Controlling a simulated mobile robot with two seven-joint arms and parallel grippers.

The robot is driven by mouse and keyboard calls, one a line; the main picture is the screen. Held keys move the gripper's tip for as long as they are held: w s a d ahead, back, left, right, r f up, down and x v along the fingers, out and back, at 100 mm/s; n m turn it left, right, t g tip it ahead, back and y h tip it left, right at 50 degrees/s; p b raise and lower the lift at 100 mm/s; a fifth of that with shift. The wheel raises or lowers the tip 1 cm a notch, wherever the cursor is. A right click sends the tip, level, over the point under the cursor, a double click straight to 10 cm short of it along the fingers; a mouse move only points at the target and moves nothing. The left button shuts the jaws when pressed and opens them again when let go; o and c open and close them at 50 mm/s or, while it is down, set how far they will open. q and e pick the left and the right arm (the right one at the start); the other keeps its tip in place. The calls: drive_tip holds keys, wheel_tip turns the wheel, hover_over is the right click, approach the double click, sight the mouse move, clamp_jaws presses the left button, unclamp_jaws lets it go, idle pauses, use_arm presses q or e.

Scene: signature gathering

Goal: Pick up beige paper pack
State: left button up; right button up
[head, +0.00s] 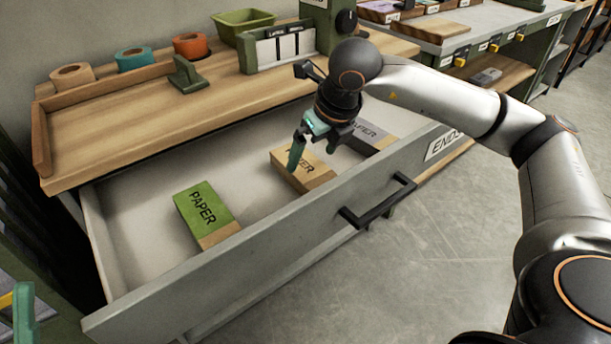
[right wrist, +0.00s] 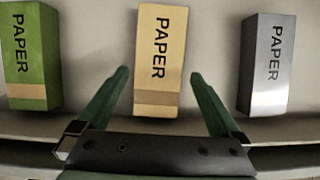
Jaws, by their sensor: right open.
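The beige paper pack (head: 304,170) lies in the open drawer between a green and a grey pack. It is marked PAPER and partly hidden by my right gripper in the head view. In the right wrist view the beige pack (right wrist: 158,58) lies between and beyond the open fingers. My right gripper (head: 297,150) is open and empty, above the beige pack and pointing down. Its green fingers show in the right wrist view (right wrist: 158,78), one on each side of the pack's near end.
The green pack (head: 206,212) lies left in the drawer (head: 136,236), the grey pack (right wrist: 268,62) right. The drawer's front wall with its black handle (head: 378,201) stands close to the packs. Tape rolls (head: 134,58) and a green bin (head: 243,26) are on the wooden top (head: 150,118).

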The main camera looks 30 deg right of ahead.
sight(305, 165)
drive_tip(key=b+x, duration=0.1)
drive_tip(key=x, duration=0.4)
drive_tip(key=shift+w+r, duration=0.1)
drive_tip(key=shift+w+f+b, duration=0.2)
drive_tip(key=shift+f+b, duration=0.1)
drive_tip(key=shift+c, duration=0.4)
drive_tip(key=c, duration=1.3)
drive_tip(key=shift+r, duration=0.1)
drive_tip(key=shift+c, duration=0.4)
